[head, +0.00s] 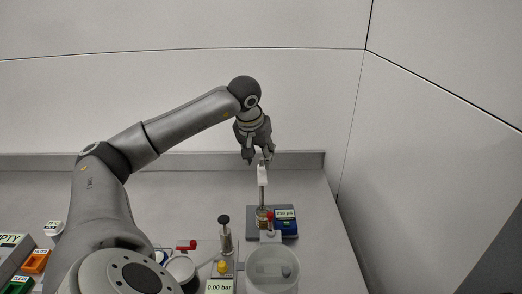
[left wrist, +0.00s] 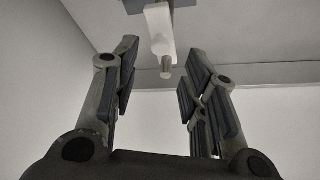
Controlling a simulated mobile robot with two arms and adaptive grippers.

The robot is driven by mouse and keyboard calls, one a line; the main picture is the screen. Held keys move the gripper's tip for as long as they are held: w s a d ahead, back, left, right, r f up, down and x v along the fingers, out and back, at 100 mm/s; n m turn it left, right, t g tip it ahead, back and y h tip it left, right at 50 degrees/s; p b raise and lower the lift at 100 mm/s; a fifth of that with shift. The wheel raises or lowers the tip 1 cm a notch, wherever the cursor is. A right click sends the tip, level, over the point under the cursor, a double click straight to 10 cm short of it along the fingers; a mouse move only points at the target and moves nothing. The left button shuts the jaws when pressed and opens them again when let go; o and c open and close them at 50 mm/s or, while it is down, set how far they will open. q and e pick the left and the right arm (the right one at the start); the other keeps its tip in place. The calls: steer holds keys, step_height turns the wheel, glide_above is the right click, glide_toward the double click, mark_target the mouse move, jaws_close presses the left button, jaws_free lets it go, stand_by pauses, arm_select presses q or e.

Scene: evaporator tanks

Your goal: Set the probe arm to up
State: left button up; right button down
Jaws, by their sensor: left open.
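The probe arm (head: 262,175) shows as a white upright piece at the top of a thin post, above a blue meter (head: 285,226) with a lit display. In the left wrist view the white piece (left wrist: 159,28) comes down from the top edge and has a small metal pin (left wrist: 166,68) at its end. My left gripper (head: 258,158) is open just above and behind the white piece in the head view. In the left wrist view the pin lies between the spread fingers (left wrist: 161,70), with gaps on both sides and no visible contact. My right gripper is not in view.
A clear beaker (head: 272,270) stands in front of the meter. A gauge reading 0.00 bar (head: 219,286), a black-topped valve (head: 224,232) and a red handle (head: 187,245) stand to the left. Orange (head: 36,261) and green boxes are at far left. Walls close off the back and right.

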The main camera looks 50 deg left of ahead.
arm_select(q)
steer(key=v, duration=0.8)
stand_by(0.4)
